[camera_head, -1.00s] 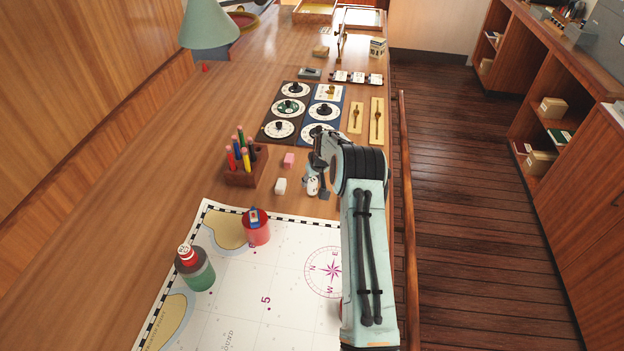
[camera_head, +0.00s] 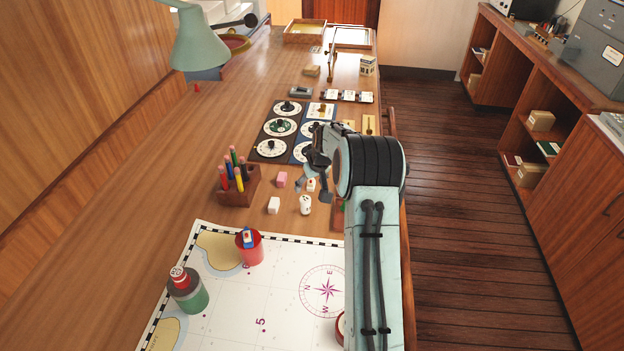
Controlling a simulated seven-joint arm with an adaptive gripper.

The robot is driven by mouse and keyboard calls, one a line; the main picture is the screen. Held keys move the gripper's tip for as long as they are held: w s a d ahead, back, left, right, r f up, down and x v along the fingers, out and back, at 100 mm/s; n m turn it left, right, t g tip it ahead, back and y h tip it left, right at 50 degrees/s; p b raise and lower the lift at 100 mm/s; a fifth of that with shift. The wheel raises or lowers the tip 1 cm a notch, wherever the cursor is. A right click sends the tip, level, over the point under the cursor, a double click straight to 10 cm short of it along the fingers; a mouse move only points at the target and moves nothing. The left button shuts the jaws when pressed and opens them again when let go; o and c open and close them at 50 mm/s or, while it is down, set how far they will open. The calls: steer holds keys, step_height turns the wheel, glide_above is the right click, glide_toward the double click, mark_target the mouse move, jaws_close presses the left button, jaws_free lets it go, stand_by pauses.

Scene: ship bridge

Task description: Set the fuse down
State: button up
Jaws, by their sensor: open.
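My gripper (camera_head: 313,190) is open above the wooden desk (camera_head: 170,190), its fingers apart on either side of a small white piece with a red mark (camera_head: 310,184). This piece looks like the fuse, but it is too small to be sure. I cannot tell whether the fingers touch it. A second small white rounded piece with dark spots (camera_head: 305,205) lies on the desk just in front of the fingers. My arm hides part of the desk to the right.
Dial panels (camera_head: 282,128) lie behind.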

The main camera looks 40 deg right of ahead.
steer(key=s+a+r+n+g, duration=0.1)
steer(key=s+a+r, duration=0.45)
steer(key=a, duration=0.25)
steer(key=s+a+r+n+g, duration=0.1)
steer(key=s+a+r, duration=0.3)
steer(key=a+r, duration=0.3)
steer(key=s+a+g, duration=0.1)
steer(key=s+a, duration=0.3)
steer(key=s, duration=0.4)
steer(key=s+a+n+g+y, duration=0.1)
steer(key=s+a, duration=0.4)
steer(key=s, duration=0.3)
steer(key=s+a, duration=0.5)
steer(key=s, duration=0.3)
steer(key=shift+f+g+y, duration=0.25)
steer(key=shift+g+y, duration=0.05)
steer(key=shift+g, duration=0.1)
steer(key=shift+s, duration=0.1)
